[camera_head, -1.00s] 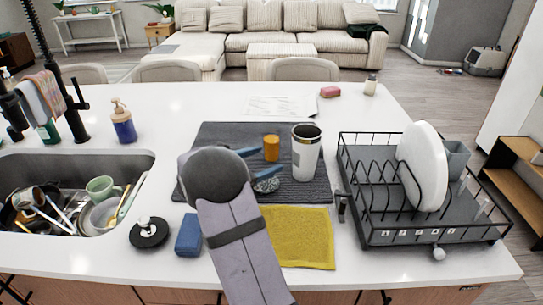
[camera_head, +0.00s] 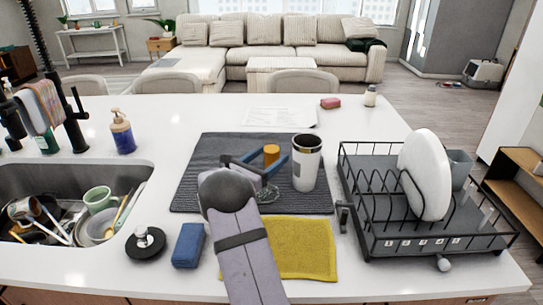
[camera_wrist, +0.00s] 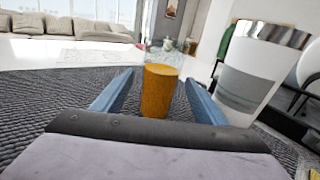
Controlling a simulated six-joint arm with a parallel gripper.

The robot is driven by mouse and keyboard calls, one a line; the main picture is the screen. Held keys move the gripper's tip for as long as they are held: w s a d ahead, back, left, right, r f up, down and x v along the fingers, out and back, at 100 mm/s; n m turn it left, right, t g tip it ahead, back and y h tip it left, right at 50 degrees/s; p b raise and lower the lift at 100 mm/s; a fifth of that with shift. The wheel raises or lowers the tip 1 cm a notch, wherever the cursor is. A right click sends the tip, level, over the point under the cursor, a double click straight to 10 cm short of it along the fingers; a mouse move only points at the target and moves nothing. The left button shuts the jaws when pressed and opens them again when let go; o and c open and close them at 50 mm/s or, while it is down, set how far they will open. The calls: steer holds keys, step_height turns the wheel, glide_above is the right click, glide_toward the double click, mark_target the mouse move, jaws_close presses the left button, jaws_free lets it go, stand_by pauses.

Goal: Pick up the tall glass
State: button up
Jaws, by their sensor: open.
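In the wrist view a faint clear rim (camera_wrist: 183,47) shows above an orange cylinder (camera_wrist: 160,92). The glass outline is too faint to tell exactly how it overlaps the orange cylinder, which also shows in the head view (camera_head: 271,153). My gripper (camera_wrist: 160,78) is open, with its blue fingers left and right of the orange cylinder in the wrist view. My wrist hides part of the mat in the head view.
A white and grey tumbler (camera_head: 306,165) stands close right of my gripper; it also fills the wrist view's right side (camera_wrist: 245,75). A dish rack (camera_head: 375,245) with a white plate is farther right. A yellow cloth (camera_head: 305,250) and blue sponge (camera_head: 188,245) lie in front.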

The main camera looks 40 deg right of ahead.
steer(key=shift+d+r+p, duration=0.15)
steer(key=shift+d+p, duration=0.25)
steer(key=shift+d, duration=0.2)
steer(key=shift+w+d+p, duration=0.2)
steer(key=shift+d+p, duration=0.15)
steer(key=shift+d, duration=0.65)
steer(key=shift+w+d+p, duration=0.2)
steer(key=shift+d+p, duration=0.1)
steer(key=shift+d, duration=0.65)
steer(key=c, duration=1.2)
